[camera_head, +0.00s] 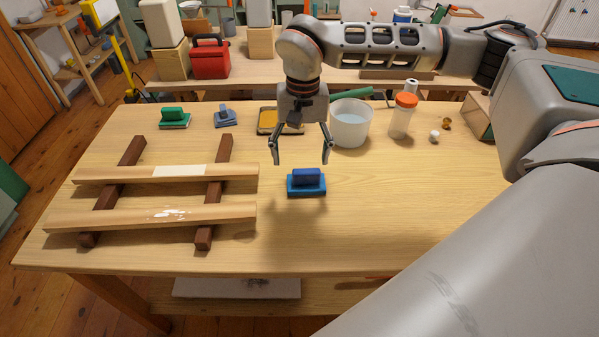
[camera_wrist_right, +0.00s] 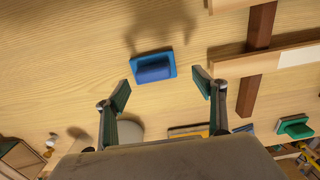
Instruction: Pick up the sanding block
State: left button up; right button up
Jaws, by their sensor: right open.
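A blue block with a darker blue raised grip (camera_head: 306,183), which looks like the sanding block, lies flat on the wooden table. It also shows in the right wrist view (camera_wrist_right: 153,68), beyond and between my fingertips. My right gripper (camera_head: 301,158) points down, open and empty, above and slightly behind the block in the head view. Its two fingers also show in the right wrist view (camera_wrist_right: 162,91), apart from the block. A green block (camera_head: 174,118) and a small grey-blue block (camera_head: 225,117) of similar shape lie at the back left. My left gripper is not in view.
Two light wooden boards (camera_head: 120,216) rest on dark strips left of the block. A white bucket (camera_head: 350,126), a yellow-edged tray (camera_head: 267,122) and an orange-lidded jar (camera_head: 402,116) stand behind. The table (camera_head: 420,210) is clear right of the block.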

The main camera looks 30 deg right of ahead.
aim_at(306, 170)
jog(key=shift+w+d+r, duration=0.1)
jog(key=shift+w+d, duration=0.15)
jog(key=shift+d, duration=0.3)
jog(key=shift+d+f, duration=0.1)
jog(key=shift+f, duration=0.25)
jog(key=f, duration=0.6)
jog(key=shift+s+d, duration=0.25)
jog(key=shift+s, duration=0.05)
jog(key=shift+f, duration=0.35)
jog(key=c, duration=1.2)
